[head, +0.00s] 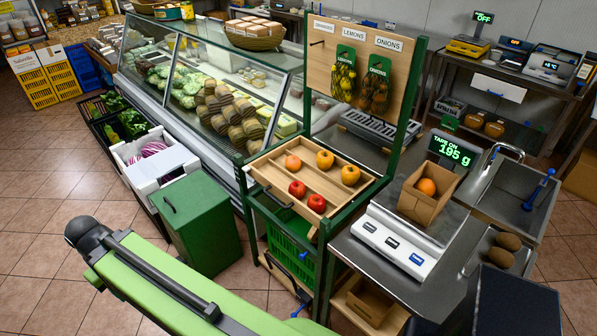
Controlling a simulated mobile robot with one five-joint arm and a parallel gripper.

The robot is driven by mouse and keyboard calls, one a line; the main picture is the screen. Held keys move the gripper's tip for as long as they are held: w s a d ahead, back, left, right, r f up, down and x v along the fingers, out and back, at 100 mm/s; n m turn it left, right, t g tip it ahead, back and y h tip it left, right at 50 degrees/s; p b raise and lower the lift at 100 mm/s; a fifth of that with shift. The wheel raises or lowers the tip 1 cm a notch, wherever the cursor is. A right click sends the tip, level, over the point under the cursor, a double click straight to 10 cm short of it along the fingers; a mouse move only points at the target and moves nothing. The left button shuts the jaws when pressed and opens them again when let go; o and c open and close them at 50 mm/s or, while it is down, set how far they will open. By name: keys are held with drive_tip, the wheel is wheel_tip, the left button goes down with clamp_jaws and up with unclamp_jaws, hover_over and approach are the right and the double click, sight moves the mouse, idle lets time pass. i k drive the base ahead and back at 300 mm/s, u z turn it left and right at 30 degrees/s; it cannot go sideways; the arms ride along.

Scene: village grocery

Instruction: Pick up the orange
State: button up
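An orange fruit (426,187) sits in an open brown cardboard box (423,208) on a white scale (399,244) at the right. A wooden tray (268,181) on the green-framed stand holds another orange-coloured fruit (292,162) at its back left. Two yellow-orange fruits (325,160) (350,174) lie to the right of it in the tray. Two red fruits (297,189) (317,203) lie at the tray's front. I cannot tell for sure which of the tray's fruits are oranges. A green arm link of mine crosses the lower left. My gripper does not show.
The scale display (450,151) reads 195 g. A board with hanging net bags (344,79) rises behind the tray. A green bin (196,222) stands left of the stand, near a glass display case (198,98). Tiled floor (40,230) is clear at left.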

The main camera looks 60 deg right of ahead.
sight(293, 163)
drive_tip(key=z, duration=0.2)
drive_tip(key=i, duration=0.85)
drive_tip(key=u, duration=0.1)
